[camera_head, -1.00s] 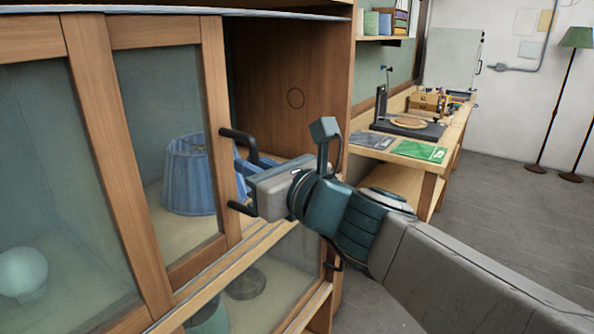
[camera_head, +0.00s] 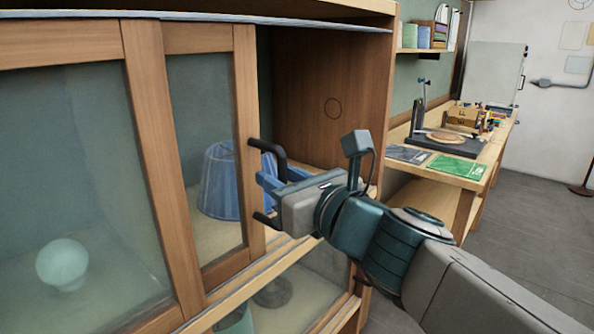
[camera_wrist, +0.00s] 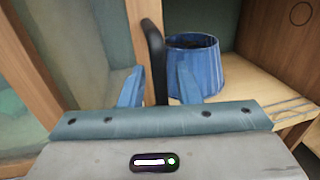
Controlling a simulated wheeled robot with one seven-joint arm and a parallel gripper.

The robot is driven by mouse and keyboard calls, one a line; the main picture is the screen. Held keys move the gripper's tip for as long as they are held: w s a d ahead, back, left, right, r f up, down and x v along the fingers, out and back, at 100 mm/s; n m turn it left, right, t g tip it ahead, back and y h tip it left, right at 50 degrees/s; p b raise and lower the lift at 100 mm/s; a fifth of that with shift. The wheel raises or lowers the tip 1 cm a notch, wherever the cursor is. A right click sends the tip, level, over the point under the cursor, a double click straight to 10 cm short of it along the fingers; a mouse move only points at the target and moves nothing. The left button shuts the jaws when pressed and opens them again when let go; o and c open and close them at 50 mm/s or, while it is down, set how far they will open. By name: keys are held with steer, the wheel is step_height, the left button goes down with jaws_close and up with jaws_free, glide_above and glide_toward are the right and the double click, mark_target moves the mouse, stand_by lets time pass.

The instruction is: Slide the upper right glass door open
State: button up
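The upper right glass door (camera_head: 246,140) is wood-framed with a black bar handle (camera_head: 268,147) near its right edge. It stands partly slid to the left, overlapping the left door, with the compartment at its right uncovered. My gripper (camera_head: 268,178) is at this handle. The fingers hide the handle's middle in the head view.
A blue lampshade (camera_head: 218,180) stands inside behind the door glass. The left glass door (camera_head: 165,150) has a pale round bulb (camera_head: 62,264) behind it. A workbench (camera_head: 487,160) with a green booklet (camera_head: 458,168) is at the right. Grey floor (camera_head: 530,230) there is clear.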

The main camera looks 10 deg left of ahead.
steer(key=w+d+r+p, duration=0.1)
steer(key=d+r+p, duration=0.3)
steer(key=d+r, duration=0.7)
steer(key=shift+d, duration=0.3)
steer(key=shift+w, duration=0.1)
steer(key=s+d+f+n+g+h, duration=0.25)
steer(key=f+n, duration=0.35)
steer(key=f, duration=0.3)
steer(key=s+d+f+n+g+h, duration=0.1)
steer(key=d+f+n+g+h, duration=0.2)
steer(key=f+n, duration=0.5)
steer(key=s+d+f+n+g+h, duration=0.1)
steer(key=d+f+n+h, duration=0.25)
steer(key=f, duration=0.75)
steer(key=s+d+f+n+g+h, duration=0.1)
steer(key=s+d+f+n+h, duration=0.3)
steer(key=d+f+n+h, duration=0.1)
steer(key=d+f+n, duration=0.1)
steer(key=d+n, duration=0.1)
steer(key=n, duration=0.1)
steer(key=shift+s+d+f+g, duration=0.25)
steer(key=shift+s+d+g, duration=0.1)
steer(key=shift+s, duration=0.05)
